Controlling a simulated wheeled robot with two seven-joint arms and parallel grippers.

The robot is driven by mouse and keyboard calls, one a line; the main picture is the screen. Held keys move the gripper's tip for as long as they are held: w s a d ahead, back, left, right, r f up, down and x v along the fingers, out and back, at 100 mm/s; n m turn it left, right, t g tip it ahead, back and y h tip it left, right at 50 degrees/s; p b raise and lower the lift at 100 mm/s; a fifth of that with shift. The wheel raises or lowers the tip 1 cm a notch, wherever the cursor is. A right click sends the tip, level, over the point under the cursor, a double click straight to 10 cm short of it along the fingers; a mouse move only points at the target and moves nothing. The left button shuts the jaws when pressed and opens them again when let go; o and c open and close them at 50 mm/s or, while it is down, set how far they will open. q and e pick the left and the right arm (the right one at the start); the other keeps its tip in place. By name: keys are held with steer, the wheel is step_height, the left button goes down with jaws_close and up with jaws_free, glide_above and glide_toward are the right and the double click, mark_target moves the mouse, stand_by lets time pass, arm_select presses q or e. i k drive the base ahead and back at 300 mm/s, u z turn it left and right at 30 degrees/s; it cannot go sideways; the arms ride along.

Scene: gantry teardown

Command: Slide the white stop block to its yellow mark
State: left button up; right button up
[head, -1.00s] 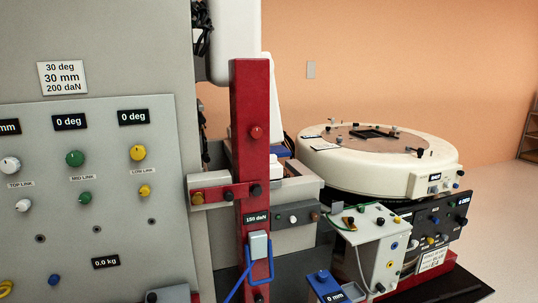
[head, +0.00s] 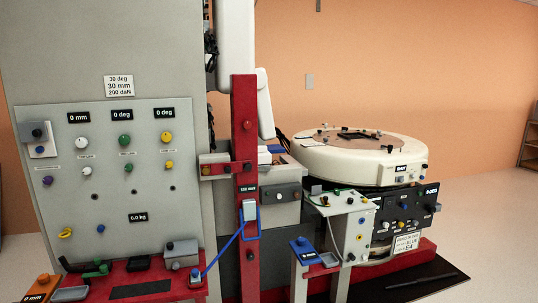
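I cannot pick out the white stop block or its yellow mark with certainty. A small pale block (head: 249,210) sits on the red upright column (head: 244,150), with a blue handle below it. A large round white table unit (head: 365,158) stands at the right, with small knobs and dark parts on top. No yellow mark is clear on it at this size. Neither of my grippers is in view.
A grey control panel (head: 110,205) with coloured knobs stands at the left. A red bench (head: 180,290) with small boxes and a tray lies in front. A white knobbed box (head: 350,225) stands right of centre. Free floor (head: 495,240) lies at the right.

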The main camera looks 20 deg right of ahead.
mark_target(265, 157)
steer(key=z, duration=1.3)
steer(key=i, duration=1.5)
steer(key=z, duration=0.15)
